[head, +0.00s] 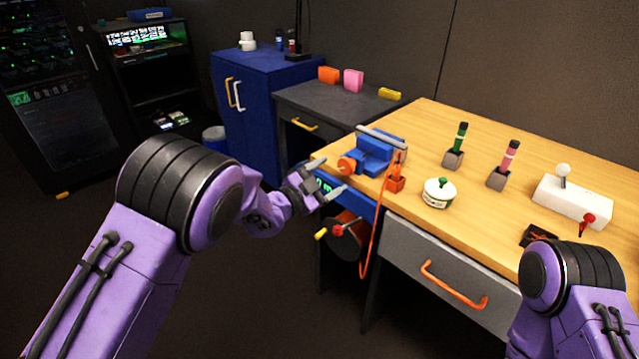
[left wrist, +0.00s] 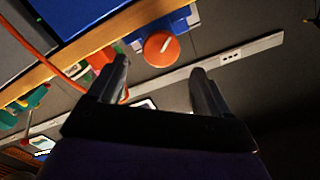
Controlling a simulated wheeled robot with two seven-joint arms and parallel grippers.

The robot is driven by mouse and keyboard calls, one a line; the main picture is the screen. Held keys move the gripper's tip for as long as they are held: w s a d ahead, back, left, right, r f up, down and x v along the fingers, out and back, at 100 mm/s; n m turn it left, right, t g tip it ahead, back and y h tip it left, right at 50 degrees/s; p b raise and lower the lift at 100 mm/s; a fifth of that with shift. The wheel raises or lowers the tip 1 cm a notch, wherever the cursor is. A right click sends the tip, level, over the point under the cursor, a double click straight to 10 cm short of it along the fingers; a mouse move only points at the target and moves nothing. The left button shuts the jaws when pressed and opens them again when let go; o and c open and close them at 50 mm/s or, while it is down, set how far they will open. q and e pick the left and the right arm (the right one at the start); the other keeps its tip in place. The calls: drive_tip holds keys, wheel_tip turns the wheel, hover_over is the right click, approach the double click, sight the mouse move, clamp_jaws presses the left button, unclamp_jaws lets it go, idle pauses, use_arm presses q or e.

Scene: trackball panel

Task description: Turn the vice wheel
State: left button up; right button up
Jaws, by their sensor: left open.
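The blue vice (head: 378,150) sits at the near left corner of the wooden bench. Its orange wheel (head: 347,165) faces left, out past the bench edge. In the left wrist view the round wheel (left wrist: 161,49) shows face on, with a slot-like mark, in front of the blue vice body (left wrist: 178,24). My left gripper (head: 328,179) is open and empty, just left of and a little below the wheel, apart from it. In the left wrist view its two fingers (left wrist: 160,68) spread to either side of the wheel. My right gripper is not visible; only my right arm shows.
An orange cable (head: 374,225) hangs from an orange block (head: 395,184) beside the vice. Below the bench edge is a dark reel (head: 343,245) with red and yellow knobs. A white round tub (head: 438,196) stands right of the vice.

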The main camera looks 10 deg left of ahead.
use_arm(q)
drive_tip(key=v, duration=0.4)
drive_tip(key=shift+s+a, duration=0.15)
drive_tip(key=shift+s, duration=0.1)
drive_tip(key=shift+f, duration=0.1)
